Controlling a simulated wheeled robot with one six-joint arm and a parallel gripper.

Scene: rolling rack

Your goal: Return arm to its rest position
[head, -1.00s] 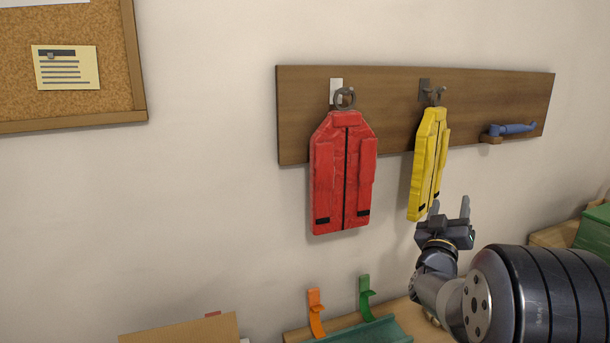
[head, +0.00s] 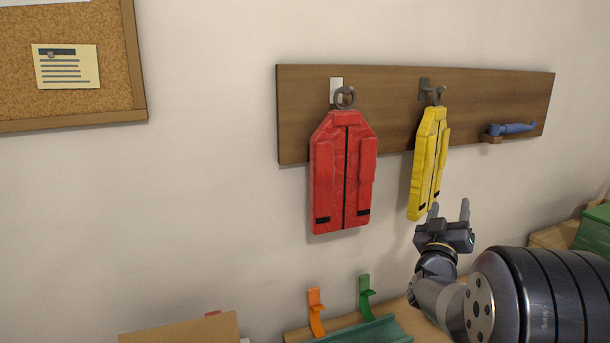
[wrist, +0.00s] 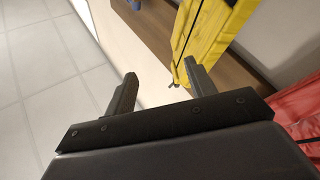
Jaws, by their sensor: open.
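My gripper (head: 450,214) is open and empty in the head view, with its fingers pointing up. It is just below and to the right of the yellow vest (head: 428,165) in the picture. The wrist view shows the two spread fingers (wrist: 160,88) with nothing between them. In that view the yellow vest (wrist: 215,35) is beyond the fingertips, and whether they touch it I cannot tell. The yellow vest hangs by a ring from a hook on the wooden board (head: 390,90). The red vest (head: 342,170) hangs from the hook to its left.
A blue-handled thing (head: 512,129) sits at the board's right end. Below are an orange hook (head: 316,312), a green hook (head: 366,298) and a green tray (head: 375,332). A cork board (head: 70,100) is at upper left.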

